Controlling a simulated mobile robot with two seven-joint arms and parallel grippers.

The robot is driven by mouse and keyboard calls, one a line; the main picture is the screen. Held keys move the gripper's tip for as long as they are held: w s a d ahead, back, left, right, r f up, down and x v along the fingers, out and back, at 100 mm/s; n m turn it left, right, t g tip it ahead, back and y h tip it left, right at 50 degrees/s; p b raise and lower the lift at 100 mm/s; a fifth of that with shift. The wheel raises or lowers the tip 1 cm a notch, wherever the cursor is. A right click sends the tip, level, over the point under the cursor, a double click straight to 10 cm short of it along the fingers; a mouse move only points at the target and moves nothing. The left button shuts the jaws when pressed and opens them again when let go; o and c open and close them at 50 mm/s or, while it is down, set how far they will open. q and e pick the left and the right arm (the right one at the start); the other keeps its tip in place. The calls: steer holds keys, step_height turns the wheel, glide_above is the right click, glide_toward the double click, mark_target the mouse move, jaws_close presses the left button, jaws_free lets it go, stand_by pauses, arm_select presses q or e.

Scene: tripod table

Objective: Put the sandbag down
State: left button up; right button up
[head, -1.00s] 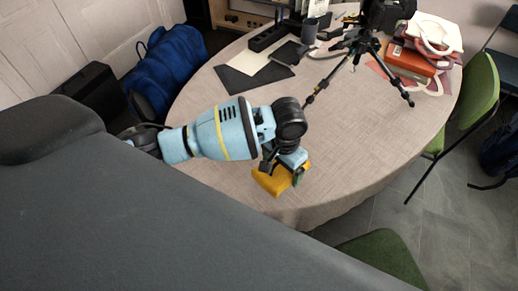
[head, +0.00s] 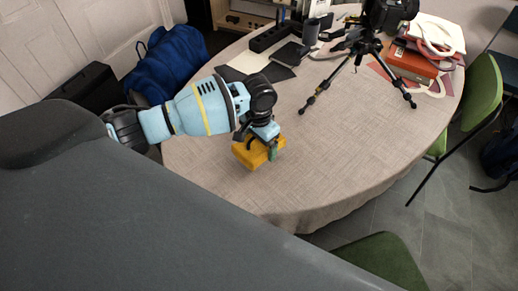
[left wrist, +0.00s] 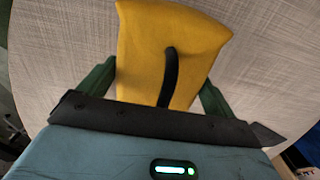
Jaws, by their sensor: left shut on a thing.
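The sandbag is a yellow bag (head: 247,153) with a black strap. My left gripper (head: 263,145) is shut on it over the near left part of the round table (head: 340,150). In the left wrist view the sandbag (left wrist: 165,45) lies between the two green fingers (left wrist: 158,85), with its strap running down its middle. I cannot tell whether its underside touches the tabletop. The right gripper is not in view.
A black tripod (head: 361,55) stands on the table, its legs spread to the right of my left gripper. Books (head: 410,62) and a white bag lie at the far right. A notebook (head: 291,52) and a power strip (head: 272,37) lie behind. The table's front middle is clear.

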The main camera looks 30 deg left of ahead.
mark_target(259, 149)
arm_select(q)
step_height(259, 149, down, 3)
steer(key=shift+f, duration=0.15)
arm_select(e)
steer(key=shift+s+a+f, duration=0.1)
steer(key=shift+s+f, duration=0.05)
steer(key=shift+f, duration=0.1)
arm_select(q)
steer(key=shift+f, duration=0.15)
steer(key=o, duration=1.3)
step_height(259, 149, up, 12)
steer(key=shift+r+p, duration=0.1)
steer(key=shift+p, duration=0.6)
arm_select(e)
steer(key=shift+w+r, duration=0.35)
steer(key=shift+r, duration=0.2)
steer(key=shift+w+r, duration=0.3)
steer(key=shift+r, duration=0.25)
